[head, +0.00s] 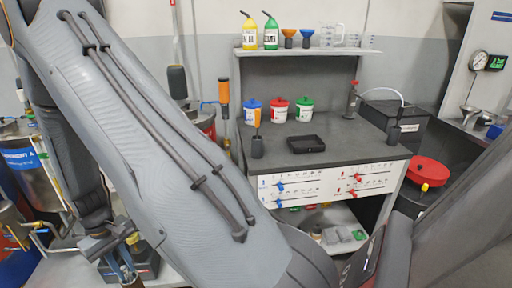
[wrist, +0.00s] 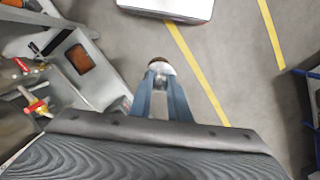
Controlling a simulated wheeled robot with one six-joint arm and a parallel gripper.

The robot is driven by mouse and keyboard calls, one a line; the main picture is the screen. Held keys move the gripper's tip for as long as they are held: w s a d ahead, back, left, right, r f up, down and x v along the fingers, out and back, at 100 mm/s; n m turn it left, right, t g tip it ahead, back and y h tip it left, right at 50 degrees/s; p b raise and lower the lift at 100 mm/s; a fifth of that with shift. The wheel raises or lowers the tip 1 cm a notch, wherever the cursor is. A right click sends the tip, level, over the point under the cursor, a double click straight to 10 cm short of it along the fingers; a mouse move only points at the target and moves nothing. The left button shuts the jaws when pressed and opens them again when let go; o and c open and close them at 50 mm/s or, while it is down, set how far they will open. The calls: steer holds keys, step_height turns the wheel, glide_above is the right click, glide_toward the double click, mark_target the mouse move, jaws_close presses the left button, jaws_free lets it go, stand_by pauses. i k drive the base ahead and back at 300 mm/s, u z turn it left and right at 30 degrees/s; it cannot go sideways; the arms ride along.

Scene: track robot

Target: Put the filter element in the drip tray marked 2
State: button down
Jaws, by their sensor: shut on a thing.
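In the wrist view my gripper (wrist: 160,88) has its two blue fingers shut on a small pale, round piece with a brownish top (wrist: 160,66). It looks like the filter element, but little of it shows between the fingertips. It is held up over the grey floor. A black, shallow, open tray (head: 306,143) lies on the dark bench top in the head view and looks empty. I cannot read a number on it. My gripper is hidden from the head view, where my own arm fills the left and lower middle.
The bench (head: 345,140) also bears blue, red and green lidded tubs and dark holders. A shelf (head: 300,51) above holds bottles, funnels and jugs. In the wrist view, a grey unit with a red-handled valve (wrist: 36,105) stands left; open floor with yellow lines (wrist: 200,75) lies right.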

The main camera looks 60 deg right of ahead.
mark_target(306, 144)
steer(key=k, duration=1)
steer(key=z, duration=1.9)
steer(key=i, duration=0.45)
steer(key=z, duration=0.05)
